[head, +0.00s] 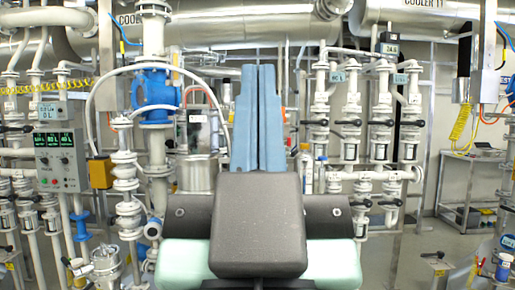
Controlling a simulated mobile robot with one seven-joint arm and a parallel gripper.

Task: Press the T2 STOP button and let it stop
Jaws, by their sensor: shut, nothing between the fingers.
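A grey-green control box (60,160) with lit green displays and several small buttons stands at the left on the pipework. Its lettering is too small to read, so I cannot tell which button is T2 STOP, or whether it is on this box. My gripper (262,70) is in the middle of the view, its two long blue fingers pointing up and lying side by side. It is shut and empty, well to the right of the control box and apart from it. My dark wrist hides part of the pipework behind.
A blue valve body (156,95) on a vertical pipe stands between the box and my gripper. White valves (351,120) with black handles stand to the right. A grey trolley (470,175) is at the far right.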

